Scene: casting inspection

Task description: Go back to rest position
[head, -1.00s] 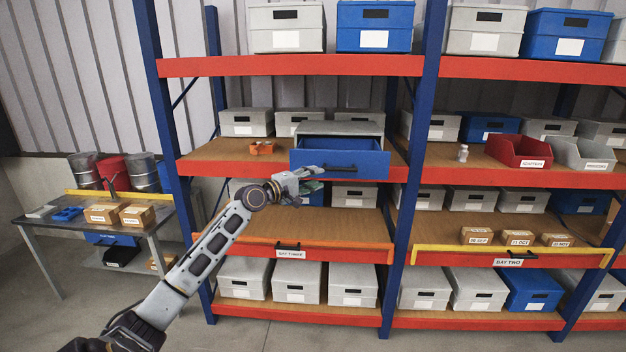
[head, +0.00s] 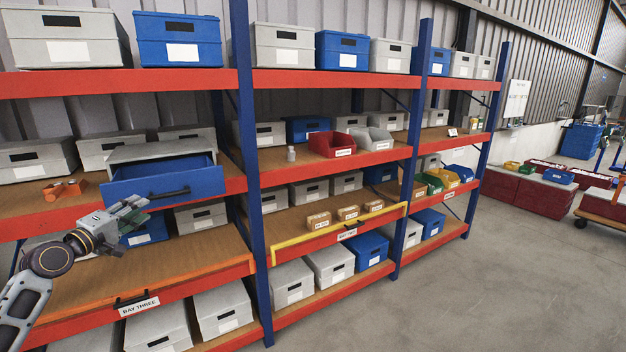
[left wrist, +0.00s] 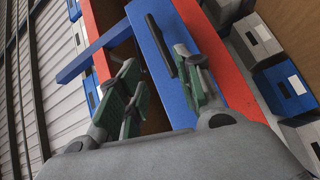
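My left gripper (head: 132,208) is in front of the bay three shelving, just below and in front of an open blue drawer (head: 150,186) in a grey cabinet (head: 160,150). The left wrist view shows the gripper's fingers with green pads (left wrist: 165,85) spread apart with nothing between them. Beyond them is the blue drawer front (left wrist: 162,78) with its black handle (left wrist: 160,45). I cannot tell whether a finger touches the drawer. My right gripper is not in view.
The orange shelf edge labelled bay three (head: 180,291) is below the gripper. Orange parts (head: 66,189) lie left of the cabinet. A yellow rail (head: 340,237) fronts bay two. Open concrete floor (head: 480,290) lies to the right.

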